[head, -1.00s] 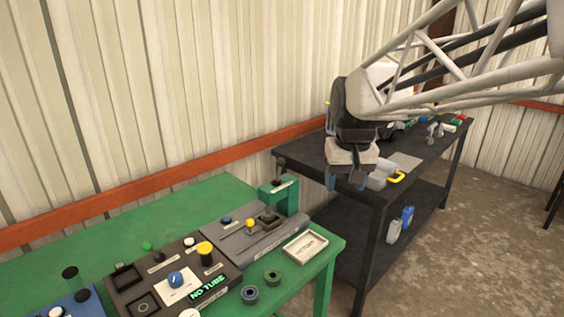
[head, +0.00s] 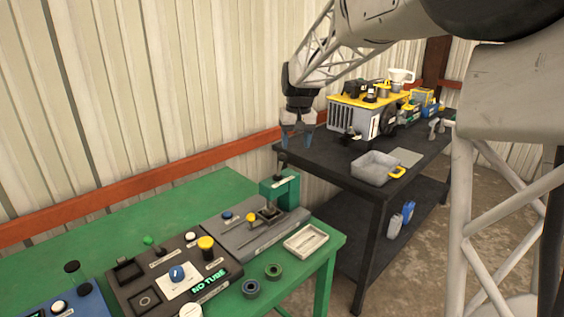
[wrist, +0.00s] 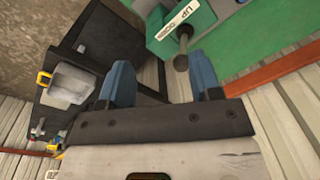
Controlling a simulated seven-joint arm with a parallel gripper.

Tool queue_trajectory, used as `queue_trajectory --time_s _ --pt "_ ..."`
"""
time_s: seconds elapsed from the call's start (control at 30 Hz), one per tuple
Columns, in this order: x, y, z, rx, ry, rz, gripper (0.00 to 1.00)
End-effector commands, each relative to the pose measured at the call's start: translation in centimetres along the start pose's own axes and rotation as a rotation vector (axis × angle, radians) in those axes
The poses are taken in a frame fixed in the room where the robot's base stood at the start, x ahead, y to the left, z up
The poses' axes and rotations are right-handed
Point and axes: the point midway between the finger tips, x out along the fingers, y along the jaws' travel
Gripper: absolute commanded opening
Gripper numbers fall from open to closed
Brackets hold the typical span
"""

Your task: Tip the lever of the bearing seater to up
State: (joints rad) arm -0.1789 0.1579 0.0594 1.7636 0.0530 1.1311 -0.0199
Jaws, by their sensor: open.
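The bearing seater is a green press head (head: 285,192) on a grey base (head: 240,236), at the right end of the green bench. In the wrist view its green head (wrist: 180,22) carries a white label with "UP" on it. My gripper (head: 297,139) is open and empty, fingers down, above the press.
A black table (head: 330,160) behind holds a grey bin (head: 375,168) and a yellow-topped machine (head: 362,115). On the green bench (head: 150,212) are a "NO TUBE" box (head: 170,275), a pale tray (head: 306,240) and two rings. The corrugated wall is close behind.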

Motion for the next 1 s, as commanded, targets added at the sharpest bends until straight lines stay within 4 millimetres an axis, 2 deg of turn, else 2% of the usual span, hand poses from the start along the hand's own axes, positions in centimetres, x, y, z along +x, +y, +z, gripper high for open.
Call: queue_trajectory --time_s 0.1,0.33,0.5,1.0 --pt "1.2 -0.9 -2.8 -0.012 -0.014 -0.004 0.58" --pt "2.5 -2.1 -6.1 -0.027 -0.028 -0.008 0.58" --pt "2.9 -2.4 -6.8 -0.030 -0.032 -0.010 0.58" --pt "3.4 -2.4 -6.8 -0.030 -0.033 -0.010 0.58"
